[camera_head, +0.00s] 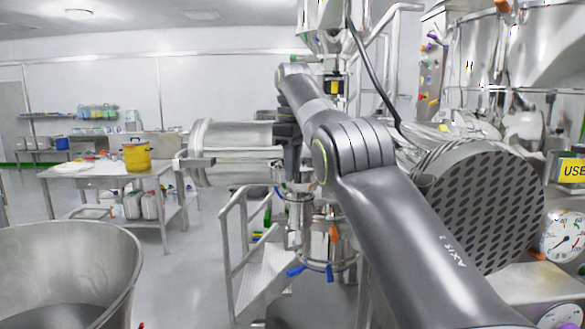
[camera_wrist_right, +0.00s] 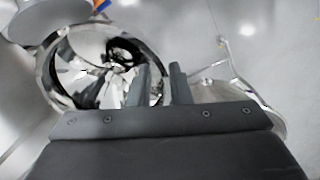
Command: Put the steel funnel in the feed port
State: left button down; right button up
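My right gripper (camera_head: 291,172) is at mid-picture in the head view, fingers pointing down, partly hidden by my arm. In the right wrist view its two fingers (camera_wrist_right: 163,85) stand apart with a narrow gap. A round shiny steel rim (camera_wrist_right: 52,75) lies below and left of them, its right edge passing behind or between the fingertips. Its inside is bright with dark patches. I cannot tell whether it is the funnel or the feed port. A small steel vessel or funnel shape (camera_head: 299,212) shows under the gripper in the head view. My left gripper is not in view.
A steel stair (camera_head: 262,270) stands below the gripper. A horizontal flanged steel cylinder (camera_head: 235,137) is left of it. A large open steel bowl (camera_head: 112,262) is at lower left. A table (camera_head: 95,171) holds a yellow pot (camera_head: 136,158). A perforated drum (camera_head: 480,205) and gauge (camera_head: 562,235) stand right.

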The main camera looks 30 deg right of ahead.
jog(key=shift+o, duration=0.8)
notch_tip(320, 180, up, 8)
jog(key=p, duration=0.7)
jog(key=shift+f+p, duration=0.2)
jog(key=shift+p, duration=0.1)
